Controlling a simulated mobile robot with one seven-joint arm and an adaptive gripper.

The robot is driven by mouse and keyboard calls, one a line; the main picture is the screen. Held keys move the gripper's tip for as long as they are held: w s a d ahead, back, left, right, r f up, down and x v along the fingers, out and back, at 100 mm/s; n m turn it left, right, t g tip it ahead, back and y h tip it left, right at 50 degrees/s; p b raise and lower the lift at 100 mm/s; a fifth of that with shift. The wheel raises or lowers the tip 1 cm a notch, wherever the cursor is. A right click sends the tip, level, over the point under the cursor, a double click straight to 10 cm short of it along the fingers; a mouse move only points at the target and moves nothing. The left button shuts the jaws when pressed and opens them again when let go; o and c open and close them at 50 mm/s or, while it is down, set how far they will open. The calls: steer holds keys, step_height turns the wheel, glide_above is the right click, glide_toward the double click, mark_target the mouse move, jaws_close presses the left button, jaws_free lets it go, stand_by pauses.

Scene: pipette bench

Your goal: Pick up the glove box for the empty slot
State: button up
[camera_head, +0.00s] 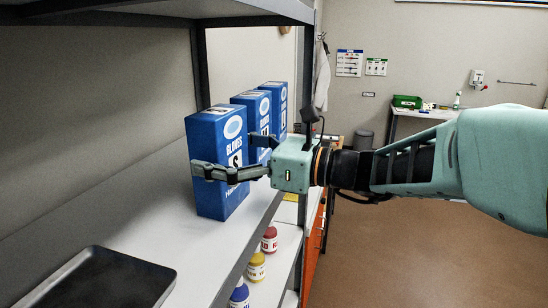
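Three blue glove boxes stand upright in a row on the white shelf (190,255). The nearest glove box (208,195) has a white oval and a large "S" on its label face. The middle box (240,101) and the far box (277,92) are partly hidden behind it. My gripper (222,158) reaches in from the right and straddles the nearest box. One finger lies across its near side, and the other passes behind it, with its tip hidden. I cannot tell whether the fingers press on the box. I cannot identify an empty slot.
A dark tray (98,280) lies on the shelf at the lower left. A shelf board (220,10) hangs above, with a dark post (199,70) behind the boxes. Red, yellow and blue-capped bottles (256,266) stand on a lower shelf. Shelf between tray and boxes is clear.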

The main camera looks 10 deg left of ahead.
steer(key=c, duration=1.3)
steer(key=shift+r, duration=0.1)
steer(key=shift+c, duration=0.2)
